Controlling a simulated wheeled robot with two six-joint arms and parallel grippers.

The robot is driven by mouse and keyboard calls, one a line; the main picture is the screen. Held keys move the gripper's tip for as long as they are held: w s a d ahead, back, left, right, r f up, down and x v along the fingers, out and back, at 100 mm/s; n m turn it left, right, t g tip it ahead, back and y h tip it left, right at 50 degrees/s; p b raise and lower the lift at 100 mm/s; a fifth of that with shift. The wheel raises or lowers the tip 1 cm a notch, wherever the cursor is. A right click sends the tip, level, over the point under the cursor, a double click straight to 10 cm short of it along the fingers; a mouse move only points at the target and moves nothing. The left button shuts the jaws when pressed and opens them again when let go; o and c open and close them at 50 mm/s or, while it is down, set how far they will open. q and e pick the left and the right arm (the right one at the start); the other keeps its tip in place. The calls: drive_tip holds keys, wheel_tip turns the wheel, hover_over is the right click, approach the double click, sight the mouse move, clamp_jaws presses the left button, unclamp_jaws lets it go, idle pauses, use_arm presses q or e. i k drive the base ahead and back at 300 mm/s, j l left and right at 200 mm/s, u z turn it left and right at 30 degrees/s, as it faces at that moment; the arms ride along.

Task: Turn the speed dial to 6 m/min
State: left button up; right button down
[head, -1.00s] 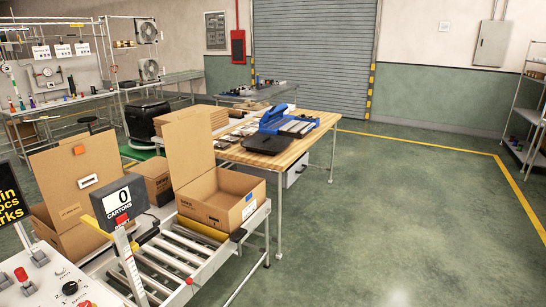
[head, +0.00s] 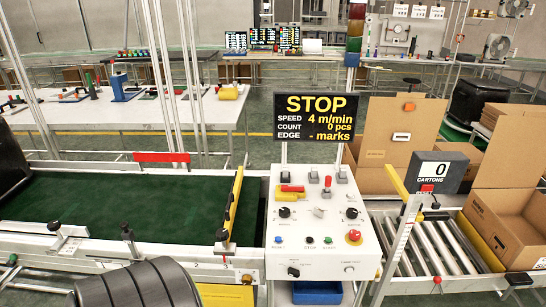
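The white control panel (head: 322,235) stands at the middle, with a black display (head: 316,117) above it reading STOP, SPEED 4 m/min, COUNT 0 pcs, EDGE - marks. Black dials show at the upper left (head: 284,212) and upper right (head: 352,213) of the panel, and another black knob (head: 293,272) is on its front face. Their labels are too small to read, so I cannot tell which is the speed dial. Neither of my grippers is in view.
A red emergency button (head: 354,236) and small coloured buttons are on the panel. A green conveyor belt (head: 100,200) lies left, a roller conveyor (head: 435,245) right with an open carton (head: 505,215). A black ribbed object (head: 140,285) is at the bottom left.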

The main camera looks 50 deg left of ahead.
sight(284, 213)
drive_tip(key=u, duration=1.35)
